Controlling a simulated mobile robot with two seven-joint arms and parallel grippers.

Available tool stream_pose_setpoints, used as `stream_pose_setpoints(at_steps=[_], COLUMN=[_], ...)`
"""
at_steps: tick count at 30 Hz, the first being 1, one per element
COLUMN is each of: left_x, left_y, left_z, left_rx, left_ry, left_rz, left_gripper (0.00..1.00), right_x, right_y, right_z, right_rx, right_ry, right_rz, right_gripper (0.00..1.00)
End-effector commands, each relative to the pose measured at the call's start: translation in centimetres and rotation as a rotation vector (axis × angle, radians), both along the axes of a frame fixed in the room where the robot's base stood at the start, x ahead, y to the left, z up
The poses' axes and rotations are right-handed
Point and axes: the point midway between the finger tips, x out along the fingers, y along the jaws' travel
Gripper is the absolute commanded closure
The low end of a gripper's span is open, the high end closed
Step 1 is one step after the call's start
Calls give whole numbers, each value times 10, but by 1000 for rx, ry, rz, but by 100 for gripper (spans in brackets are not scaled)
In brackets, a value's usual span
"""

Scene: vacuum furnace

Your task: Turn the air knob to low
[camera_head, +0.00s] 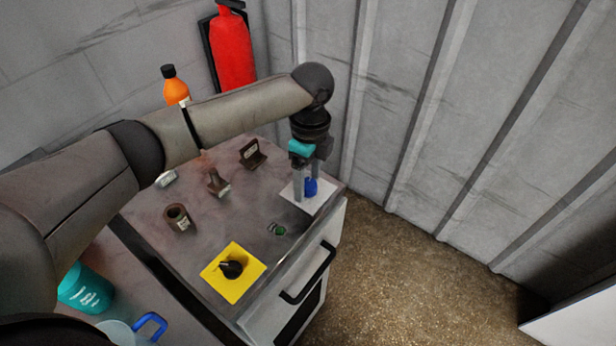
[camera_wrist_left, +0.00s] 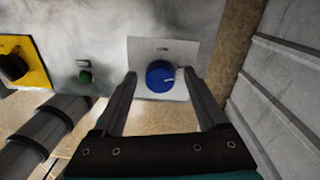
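A round blue knob (camera_head: 310,187) sits on a white plate (camera_head: 322,201) at the right corner of the furnace top. In the left wrist view the blue knob (camera_wrist_left: 160,76) has a light pointer mark toward the right, and the white plate (camera_wrist_left: 147,47) has a small label too small to read. My left gripper (camera_head: 307,190) points down over it, open. In the left wrist view the left gripper's fingers (camera_wrist_left: 159,78) stand on either side of the knob, apart from it. A black knob (camera_head: 231,268) sits on a yellow plate (camera_head: 248,259). My right gripper is not in view.
A green button (camera_head: 279,230) lies between the two plates. Brown fittings, such as a short pipe (camera_head: 178,217), stand farther back. A front handle (camera_head: 309,275), orange bottle (camera_head: 174,88), red extinguisher (camera_head: 232,50), teal container (camera_head: 84,289) and corrugated wall (camera_head: 480,100) surround the work area.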

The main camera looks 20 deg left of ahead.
Motion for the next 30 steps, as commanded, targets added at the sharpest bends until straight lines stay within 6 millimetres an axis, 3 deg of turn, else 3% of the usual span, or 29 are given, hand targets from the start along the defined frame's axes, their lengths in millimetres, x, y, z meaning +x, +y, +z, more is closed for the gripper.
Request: stream_pose_setpoints(at_steps=[2, 19, 30], left_x=[0, 0, -1], left_y=[0, 0, 0], left_z=[0, 0, 2], left_rx=[0, 0, 0], left_ry=[0, 1, 3], left_rz=[0, 0, 27], left_gripper=[35, 100, 100], right_x=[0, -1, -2], right_y=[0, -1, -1], right_z=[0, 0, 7], right_rx=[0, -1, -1], right_ry=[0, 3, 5], right_rz=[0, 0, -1], right_gripper=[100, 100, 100])
